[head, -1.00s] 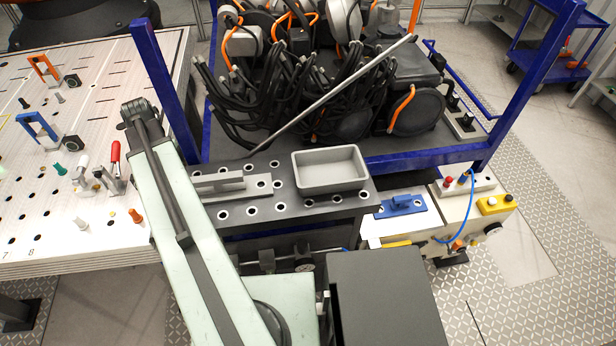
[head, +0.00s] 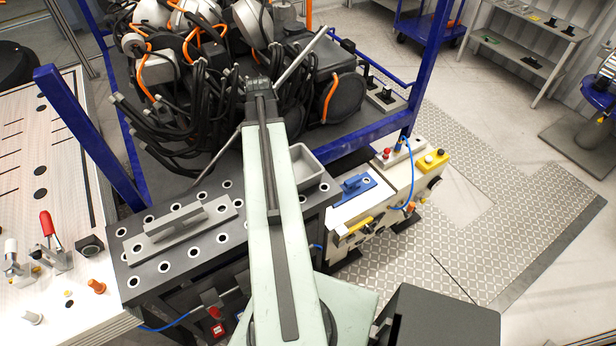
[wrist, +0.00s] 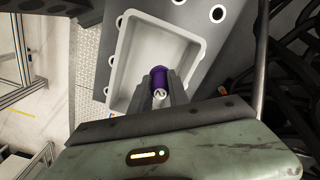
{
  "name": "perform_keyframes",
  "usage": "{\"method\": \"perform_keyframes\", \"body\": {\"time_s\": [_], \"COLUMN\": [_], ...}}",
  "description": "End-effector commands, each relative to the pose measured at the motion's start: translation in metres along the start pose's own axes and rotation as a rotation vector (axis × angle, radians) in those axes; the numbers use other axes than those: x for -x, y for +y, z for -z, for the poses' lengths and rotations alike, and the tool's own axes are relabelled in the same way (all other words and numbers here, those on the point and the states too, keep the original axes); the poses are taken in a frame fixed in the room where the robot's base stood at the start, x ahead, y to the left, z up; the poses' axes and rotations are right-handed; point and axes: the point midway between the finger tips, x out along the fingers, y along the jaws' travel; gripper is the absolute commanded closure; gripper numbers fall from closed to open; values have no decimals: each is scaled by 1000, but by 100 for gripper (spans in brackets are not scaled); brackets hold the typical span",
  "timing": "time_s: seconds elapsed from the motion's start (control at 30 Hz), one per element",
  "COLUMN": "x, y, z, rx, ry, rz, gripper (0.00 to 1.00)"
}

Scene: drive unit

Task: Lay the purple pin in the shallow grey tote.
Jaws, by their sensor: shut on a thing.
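The purple pin (wrist: 158,76) is between the fingers of my gripper (wrist: 161,95) in the wrist view, with a pale metal end showing. My gripper is shut on it. The shallow grey tote (wrist: 126,82) lies behind and below the pin in the wrist view; its inside looks empty. I cannot tell the pin's height above it. In the head view the tote (head: 312,174) is partly hidden by my arm, with its right side showing. The pin is not visible in the head view.
The tote stands on a dark table with white-ringed holes (head: 190,262), beside a grey clamp-like block (head: 180,225). Behind is a blue-framed rack (head: 85,135) with black cables and a slanting metal rod (head: 303,55). A blue fixture (head: 355,187) sits to the right.

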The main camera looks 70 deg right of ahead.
Motion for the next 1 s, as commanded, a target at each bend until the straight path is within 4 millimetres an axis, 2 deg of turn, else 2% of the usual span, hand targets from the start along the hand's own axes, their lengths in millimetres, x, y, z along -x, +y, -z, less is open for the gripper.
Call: {"method": "perform_keyframes", "body": {"time_s": [0.4,0.47,0.7,0.77,0.9,1.0], "x": [-3,-11,-61,-67,-65,-77], "y": [-6,-6,-6,-6,-6,-6], "z": [-6,-6,-6,-7,-7,-7], "rx": [12,13,13,13,13,14], "ry": [-1,-1,-1,-1,-1,-1], "rz": [-1,-1,-1,-1,-1,-1], "gripper": [100,100,100,100,100,100]}}
